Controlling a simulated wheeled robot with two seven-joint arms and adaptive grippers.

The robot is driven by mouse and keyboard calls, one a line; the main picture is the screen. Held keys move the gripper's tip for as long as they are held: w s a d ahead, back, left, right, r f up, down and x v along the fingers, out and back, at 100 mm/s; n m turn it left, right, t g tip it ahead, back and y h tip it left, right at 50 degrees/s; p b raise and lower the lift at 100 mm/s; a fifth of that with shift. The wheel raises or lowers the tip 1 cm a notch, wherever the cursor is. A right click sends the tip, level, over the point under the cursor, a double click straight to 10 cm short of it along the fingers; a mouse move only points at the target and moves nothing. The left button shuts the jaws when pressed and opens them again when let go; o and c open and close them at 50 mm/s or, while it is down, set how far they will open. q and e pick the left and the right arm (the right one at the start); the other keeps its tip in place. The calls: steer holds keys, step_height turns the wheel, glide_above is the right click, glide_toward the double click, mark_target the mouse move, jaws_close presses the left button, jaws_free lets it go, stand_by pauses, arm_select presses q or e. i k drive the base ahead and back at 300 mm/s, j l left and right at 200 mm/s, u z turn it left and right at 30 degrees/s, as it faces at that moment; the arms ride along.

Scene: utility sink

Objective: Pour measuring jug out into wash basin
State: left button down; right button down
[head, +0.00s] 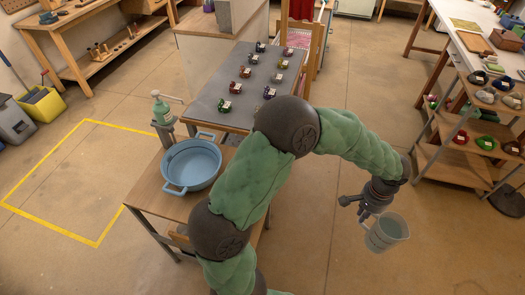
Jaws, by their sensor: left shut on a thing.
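The measuring jug (385,233) is a pale, see-through blue-grey jug at the lower right of the head view. My left gripper (364,212) is shut on it at its left side. The jug hangs over open floor, roughly upright with a slight tilt; I cannot tell how much liquid it holds. The wash basin (190,166) is a round blue tub with two handles. It stands on a small wooden table at the left, well away from the jug, with my left arm between them. The basin's visible inside looks empty. My right gripper is out of view.
A shelf rack (470,130) with several bowl-like items stands at the right. The floor around the jug is clear.

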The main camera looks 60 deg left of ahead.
mark_target(190, 165)
steer(key=k+j+z, duration=0.1)
steer(key=k+z, duration=0.4)
steer(key=z, duration=0.2)
steer(key=k+z, duration=0.3)
steer(key=k+j+z, duration=0.1)
steer(key=k+j, duration=0.15)
steer(key=k, duration=0.15)
steer(key=k+j+z, duration=0.15)
steer(key=k, duration=0.25)
steer(key=k+j+u, duration=0.15)
steer(key=j, duration=0.2)
steer(key=k+j+u, duration=0.35)
steer(key=j, duration=0.35)
steer(key=k, duration=0.05)
